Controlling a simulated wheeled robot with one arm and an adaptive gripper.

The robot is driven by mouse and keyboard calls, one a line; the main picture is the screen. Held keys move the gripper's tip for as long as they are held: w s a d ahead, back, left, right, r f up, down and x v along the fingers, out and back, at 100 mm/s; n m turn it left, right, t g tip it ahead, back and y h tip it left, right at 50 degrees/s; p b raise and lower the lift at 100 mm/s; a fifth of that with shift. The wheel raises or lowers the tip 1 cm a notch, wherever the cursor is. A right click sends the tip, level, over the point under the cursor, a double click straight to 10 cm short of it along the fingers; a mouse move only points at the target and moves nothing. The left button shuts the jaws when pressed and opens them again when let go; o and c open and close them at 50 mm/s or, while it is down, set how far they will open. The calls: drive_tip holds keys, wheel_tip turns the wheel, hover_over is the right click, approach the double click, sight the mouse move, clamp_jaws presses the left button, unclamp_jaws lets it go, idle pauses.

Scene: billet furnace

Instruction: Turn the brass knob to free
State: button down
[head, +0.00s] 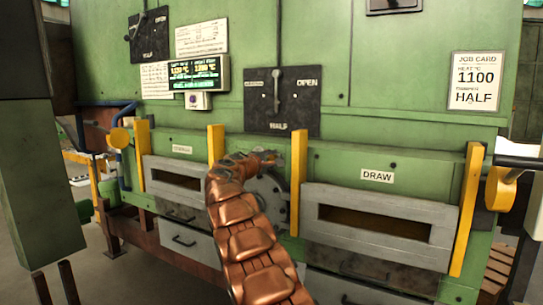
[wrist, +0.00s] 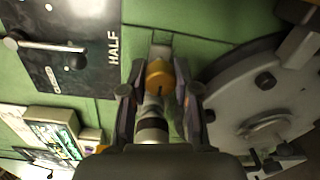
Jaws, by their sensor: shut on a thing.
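The brass knob (wrist: 160,76) sits between the two fingers of my gripper (wrist: 161,88) in the wrist view. The fingers are closed on it, one on each side. A dark slot or mark shows on the knob's face, and a pale metal piece shows behind it against the green panel. In the head view, my copper-coloured arm reaches up to the furnace front and hides the knob and the fingers. Any marking for free beside the knob cannot be made out.
A lever plate (head: 282,101) marked OPEN and HALF is above my arm. A round grey disc (wrist: 265,110) is close right of my gripper in the wrist view. A job card (head: 477,80) reads 1100, HALF.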

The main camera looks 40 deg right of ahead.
idle(0.5)
drive_tip(key=c, duration=0.8)
unclamp_jaws()
drive_tip(key=shift+c, duration=0.2)
drive_tip(key=v, duration=1.2)
